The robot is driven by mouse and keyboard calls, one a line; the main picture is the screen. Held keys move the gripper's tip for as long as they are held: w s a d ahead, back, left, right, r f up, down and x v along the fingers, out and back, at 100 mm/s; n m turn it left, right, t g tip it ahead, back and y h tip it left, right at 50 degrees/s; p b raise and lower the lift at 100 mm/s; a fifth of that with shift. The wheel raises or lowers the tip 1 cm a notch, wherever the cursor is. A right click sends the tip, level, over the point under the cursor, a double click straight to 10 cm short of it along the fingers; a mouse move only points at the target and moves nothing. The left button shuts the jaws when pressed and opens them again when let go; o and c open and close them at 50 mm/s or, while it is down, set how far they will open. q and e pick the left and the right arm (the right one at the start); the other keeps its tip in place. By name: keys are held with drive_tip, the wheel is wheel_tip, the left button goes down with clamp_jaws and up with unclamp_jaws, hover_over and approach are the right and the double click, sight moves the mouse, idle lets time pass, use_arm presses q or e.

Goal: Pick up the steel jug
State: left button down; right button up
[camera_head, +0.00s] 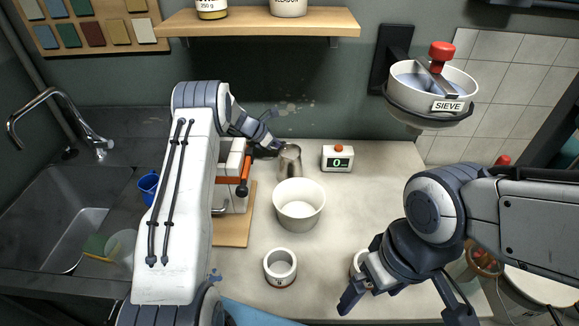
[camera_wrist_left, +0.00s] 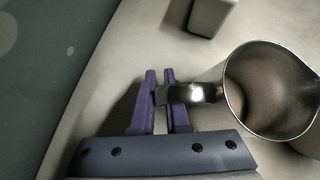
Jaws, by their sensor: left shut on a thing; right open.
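The steel jug (camera_head: 289,160) stands at the back of the counter, behind the large white bowl. In the left wrist view the jug (camera_wrist_left: 268,92) shows at the right, with its open mouth toward the camera and its handle pointing left. My left gripper (camera_wrist_left: 163,95) is shut on the jug's handle, one finger on each side. In the head view the left gripper (camera_head: 275,145) is small and partly hidden by its own wrist beside the jug. I cannot tell whether the jug's base touches the counter. My right gripper (camera_head: 362,300) is open and empty at the front right.
The white bowl (camera_head: 299,205) stands just in front of the jug, and a timer (camera_head: 338,158) to its right. A white cup (camera_head: 280,267) is nearer the front. The sieve (camera_head: 431,88) hangs on the right wall.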

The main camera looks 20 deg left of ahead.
idle(0.6)
use_arm(q)
drive_tip(key=shift+r+b, duration=0.4)
drive_tip(key=shift+r, duration=0.7)
wheel_tip(320, 180, up, 2)
drive_tip(key=shift+w+b, duration=0.1)
drive_tip(key=shift+b, duration=0.2)
drive_tip(key=shift+w+d+r+b, duration=0.35)
drive_tip(key=shift+d+r, duration=0.8)
drive_tip(key=shift+d, duration=0.75)
drive_tip(key=shift+w+d+r+b, duration=0.35)
drive_tip(key=shift+d+r, duration=0.75)
drive_tip(key=shift+d, duration=0.8)
drive_tip(key=shift+w+d+r+b, duration=0.2)
drive_tip(key=shift+w+d+r, duration=0.2)
drive_tip(key=shift+d+r, duration=1.15)
drive_tip(key=shift+d+f, duration=0.35)
drive_tip(key=shift+d, duration=0.05)
drive_tip(key=shift+s+f, duration=0.1)
